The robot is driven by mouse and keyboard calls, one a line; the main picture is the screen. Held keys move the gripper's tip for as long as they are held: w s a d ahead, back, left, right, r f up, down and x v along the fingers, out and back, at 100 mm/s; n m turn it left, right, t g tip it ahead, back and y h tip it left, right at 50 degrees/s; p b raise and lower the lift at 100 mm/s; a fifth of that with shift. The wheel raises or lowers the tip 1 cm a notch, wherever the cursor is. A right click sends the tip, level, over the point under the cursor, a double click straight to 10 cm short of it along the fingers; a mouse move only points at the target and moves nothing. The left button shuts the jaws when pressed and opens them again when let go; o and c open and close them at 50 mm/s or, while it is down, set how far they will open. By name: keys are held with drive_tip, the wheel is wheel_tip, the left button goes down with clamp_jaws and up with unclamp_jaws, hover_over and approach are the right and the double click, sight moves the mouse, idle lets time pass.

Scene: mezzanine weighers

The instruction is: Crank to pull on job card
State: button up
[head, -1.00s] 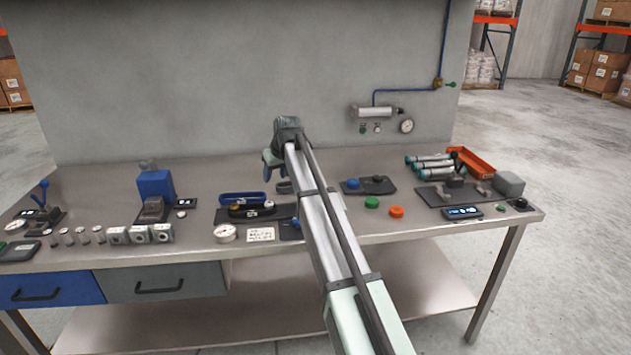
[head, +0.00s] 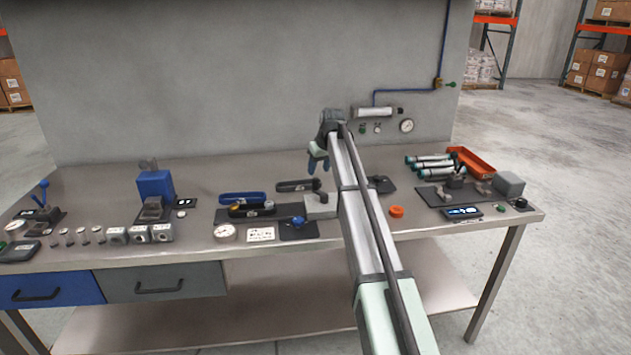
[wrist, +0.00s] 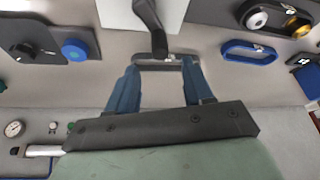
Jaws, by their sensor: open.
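My gripper (head: 318,165) is open and empty, hanging over the back middle of the bench. In the wrist view its two blue fingers (wrist: 160,72) point at a dark oval loop (wrist: 158,62), which appears between the tips; contact cannot be told. A black crank arm (wrist: 148,15) reaches from a pale grey block (wrist: 118,12) towards that loop. In the head view the block (head: 321,206) stands at the right of a dark fixture, with the dark loop (head: 296,186) behind it. The white job card (head: 260,234) lies at the bench's front; its writing is too small to read.
A blue oval loop (head: 243,198) and a yellow-and-black dial unit (head: 250,211) sit left of the block. A blue knob (head: 298,220) on a dark plate is in front. A dark control plate (wrist: 50,35) lies close by. An orange button (head: 396,211) stands to the right.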

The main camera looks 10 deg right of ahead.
sight(316, 178)
drive_tip(key=shift+x, duration=3.6)
clamp_jaws()
drive_tip(key=shift+d, duration=0.1)
drive_tip(key=m, duration=0.1)
drive_tip(key=d+m+h, duration=0.1)
drive_tip(key=m, duration=0.2)
drive_tip(key=shift+w+d+h, duration=0.25)
drive_tip(key=shift+w+h, duration=0.05)
drive_tip(key=shift+h, duration=0.1)
drive_tip(key=shift+d+m+h, duration=0.4)
drive_tip(key=shift+m, duration=0.8)
drive_tip(key=shift+d+m+h, duration=0.4)
drive_tip(key=shift+d+m, duration=0.05)
drive_tip(key=shift+m, duration=0.75)
